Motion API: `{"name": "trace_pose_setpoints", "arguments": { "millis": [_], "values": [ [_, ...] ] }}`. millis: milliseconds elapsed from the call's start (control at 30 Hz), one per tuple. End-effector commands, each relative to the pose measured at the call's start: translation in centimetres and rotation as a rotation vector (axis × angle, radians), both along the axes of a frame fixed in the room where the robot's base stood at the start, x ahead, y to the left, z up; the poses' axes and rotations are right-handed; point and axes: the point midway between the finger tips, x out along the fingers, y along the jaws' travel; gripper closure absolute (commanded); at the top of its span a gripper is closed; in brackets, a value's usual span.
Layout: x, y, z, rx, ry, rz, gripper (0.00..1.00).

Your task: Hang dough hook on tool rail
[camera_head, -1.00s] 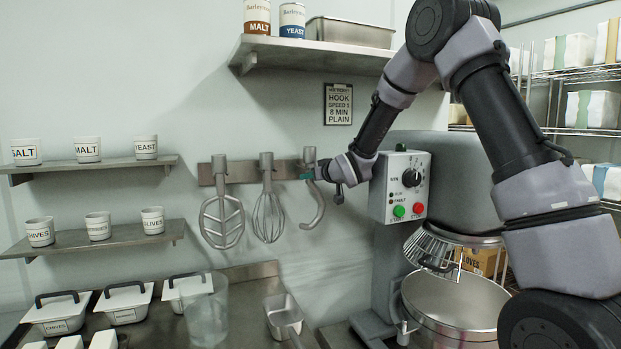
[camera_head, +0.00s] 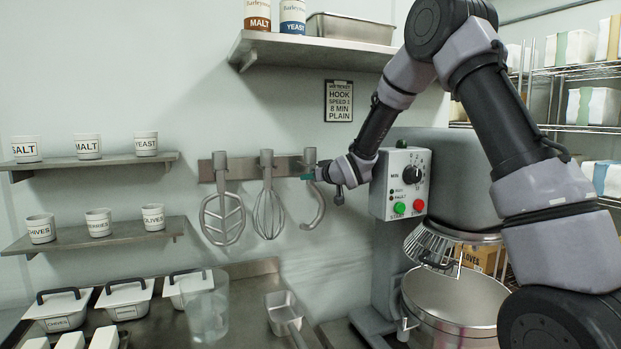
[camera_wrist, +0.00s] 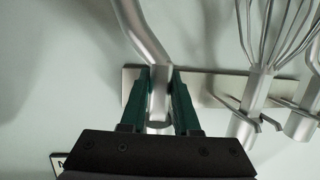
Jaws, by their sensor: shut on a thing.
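The dough hook (camera_head: 318,208) is a grey curved tool at the right end of the tool rail (camera_head: 237,167). My gripper (camera_head: 309,176) is shut on the upper shank of the hook. In the wrist view, the green fingers of my gripper (camera_wrist: 160,100) close on both sides of the hook's shank (camera_wrist: 150,45), in front of the rail (camera_wrist: 215,88). The hook hangs upright with its curve below. Whether the hook rests on a rail peg is hidden by the fingers and shank.
A flat beater (camera_head: 222,212) and a wire whisk (camera_head: 268,210) hang on the rail left of the hook. The mixer's control box (camera_head: 400,184) stands close to the right of my wrist. A shelf (camera_head: 320,50) and a sign (camera_head: 338,101) are above. The wall below the hook is clear.

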Motion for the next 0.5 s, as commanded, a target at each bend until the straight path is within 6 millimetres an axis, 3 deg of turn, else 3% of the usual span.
{"name": "trace_pose_setpoints", "arguments": {
  "millis": [400, 433, 500],
  "values": [
    [-0.02, -0.01, -0.37, -0.001, 0.002, 0.0, 1.0],
    [-0.02, -0.01, -0.39, -0.001, 0.002, 0.0, 0.59],
    [-0.02, -0.01, -0.37, -0.001, 0.002, 0.0, 0.35]
  ]
}}
